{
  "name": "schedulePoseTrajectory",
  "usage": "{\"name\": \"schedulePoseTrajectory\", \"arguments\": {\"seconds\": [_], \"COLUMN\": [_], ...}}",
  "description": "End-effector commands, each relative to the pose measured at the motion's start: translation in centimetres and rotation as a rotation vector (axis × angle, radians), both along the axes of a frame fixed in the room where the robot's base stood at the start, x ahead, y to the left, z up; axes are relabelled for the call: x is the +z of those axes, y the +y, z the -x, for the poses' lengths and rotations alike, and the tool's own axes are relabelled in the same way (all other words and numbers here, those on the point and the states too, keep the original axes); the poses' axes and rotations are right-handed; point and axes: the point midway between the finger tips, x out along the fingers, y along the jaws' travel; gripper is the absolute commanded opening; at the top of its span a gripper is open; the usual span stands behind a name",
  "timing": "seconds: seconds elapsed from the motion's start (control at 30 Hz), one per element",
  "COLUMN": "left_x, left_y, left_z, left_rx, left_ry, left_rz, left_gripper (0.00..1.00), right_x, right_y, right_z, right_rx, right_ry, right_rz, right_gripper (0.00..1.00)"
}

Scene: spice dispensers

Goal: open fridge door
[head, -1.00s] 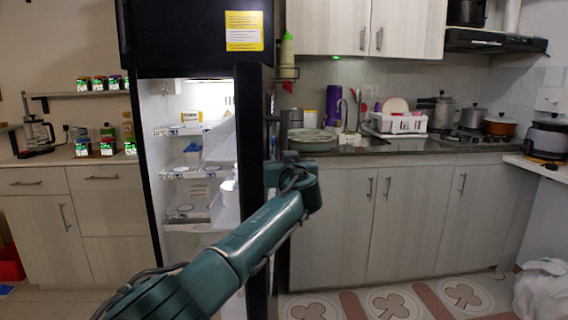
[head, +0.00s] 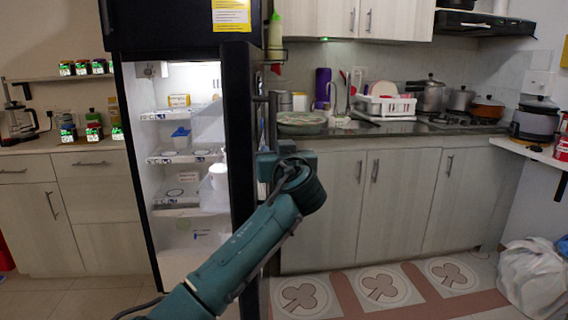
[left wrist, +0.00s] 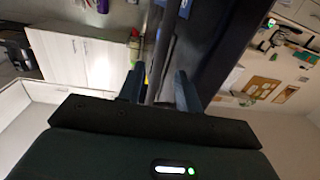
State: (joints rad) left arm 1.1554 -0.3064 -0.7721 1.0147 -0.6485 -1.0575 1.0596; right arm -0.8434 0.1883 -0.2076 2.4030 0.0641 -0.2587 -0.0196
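The black fridge (head: 118,130) stands left of centre in the head view, with its lit white interior showing. Its door (head: 238,130) is swung out toward me and seen nearly edge-on, to the right of the opening. A dark vertical handle (head: 272,120) is on the door's right-hand side. My left gripper (head: 268,165) is at the handle's lower part, partly hidden by its own wrist. In the left wrist view the dark handle bar (left wrist: 168,40) passes between the two fingers of my left gripper (left wrist: 160,88), which look closed in on it. My right gripper is not in view.
Light wooden cabinets (head: 340,210) and a dark counter (head: 400,130) with a dish rack and pots stand to the right. A white bag (head: 530,275) lies on the floor at far right. The patterned floor (head: 385,287) in front of the cabinets is clear.

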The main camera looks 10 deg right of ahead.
Motion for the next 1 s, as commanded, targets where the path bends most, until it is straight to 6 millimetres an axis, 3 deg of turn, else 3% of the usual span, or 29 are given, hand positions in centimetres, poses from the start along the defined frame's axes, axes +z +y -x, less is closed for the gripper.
{"name": "schedulePoseTrajectory", "arguments": {"seconds": [0.2, 0.4, 0.8, 1.0], "left_x": [-0.1, 0.0, 0.0, 0.0], "left_y": [-0.2, -0.4, -0.4, -0.3], "left_z": [3.6, 5.8, 6.4, 6.3], "left_rx": [-0.002, 0.000, 0.001, 0.003], "left_ry": [0.001, 0.000, 0.000, 0.001], "left_rz": [0.005, 0.001, 0.001, 0.001], "left_gripper": [0.35, 0.35, 0.34, 0.18], "right_x": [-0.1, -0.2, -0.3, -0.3], "right_y": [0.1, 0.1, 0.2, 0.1], "right_z": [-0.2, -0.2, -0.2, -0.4], "right_rx": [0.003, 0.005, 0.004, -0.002], "right_ry": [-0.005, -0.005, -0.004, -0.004], "right_rz": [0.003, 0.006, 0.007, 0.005], "right_gripper": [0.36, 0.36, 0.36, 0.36]}}
